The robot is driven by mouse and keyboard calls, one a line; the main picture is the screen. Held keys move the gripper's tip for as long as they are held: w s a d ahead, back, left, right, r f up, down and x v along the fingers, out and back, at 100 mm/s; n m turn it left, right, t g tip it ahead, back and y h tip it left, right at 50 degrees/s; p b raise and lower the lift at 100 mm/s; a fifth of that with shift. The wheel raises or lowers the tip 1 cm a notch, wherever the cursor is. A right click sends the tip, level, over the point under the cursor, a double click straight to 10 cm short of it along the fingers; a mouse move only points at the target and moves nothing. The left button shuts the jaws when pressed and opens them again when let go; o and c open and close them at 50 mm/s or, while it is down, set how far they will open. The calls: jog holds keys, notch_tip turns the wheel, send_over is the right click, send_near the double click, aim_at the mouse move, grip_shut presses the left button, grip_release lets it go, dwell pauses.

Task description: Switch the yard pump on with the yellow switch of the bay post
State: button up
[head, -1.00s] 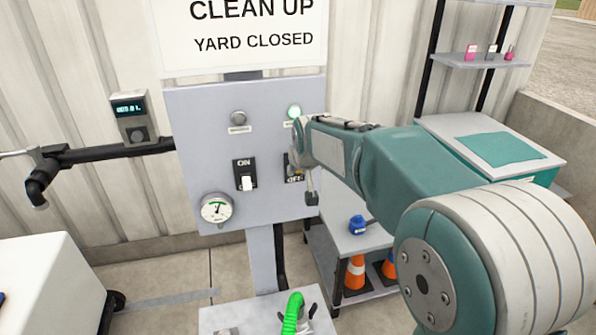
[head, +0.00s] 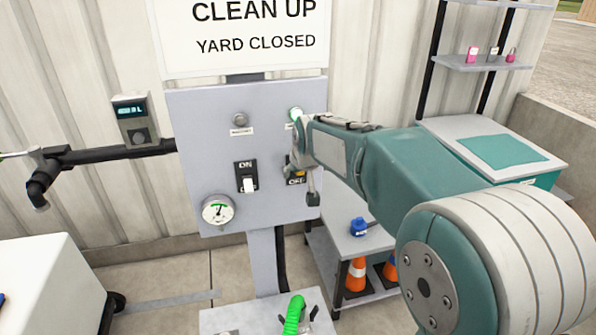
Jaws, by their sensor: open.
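The bay post's grey panel (head: 200,150) stands in front of the corrugated wall. The yellow switch (head: 299,172) is on the panel's right side, mostly hidden behind my gripper; an OFF mark shows below it, and its lever position cannot be told. My gripper (head: 312,190) is in front of that switch with its jaws open; one dark fingertip shows, hanging low, and contact cannot be told. A switch with a white lever (head: 249,185) is left of it, marked ON above, lever at the bottom. A green lamp (head: 296,114) glows above the yellow switch; a grey lamp (head: 239,119) is unlit.
A round gauge (head: 217,210) is low on the panel's left. A small display box (head: 132,118) and black pipe (head: 115,151) are to the left. A shelf with a blue item (head: 358,227) and orange cones (head: 356,276) stands to the right. A green hose (head: 293,314) is below.

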jog(key=v, duration=1.1)
jog(key=shift+s+r, duration=0.2)
jog(key=shift+r, duration=0.05)
jog(key=s+d+f+m, duration=0.1)
jog(key=s+d+f, duration=0.2)
jog(key=s, duration=0.6)
jog(key=s+d+f+m+g+h, duration=0.1)
jog(key=s+d+f, duration=0.3)
jog(key=s+d, duration=0.3)
jog(key=s+d+f+m+h, duration=0.1)
jog(key=s+d+f, duration=0.2)
jog(key=s, duration=0.8)
jog(key=shift+s+d+f+g, duration=0.2)
jog(key=shift+s+d+g, duration=0.15)
jog(key=shift+d, duration=0.8)
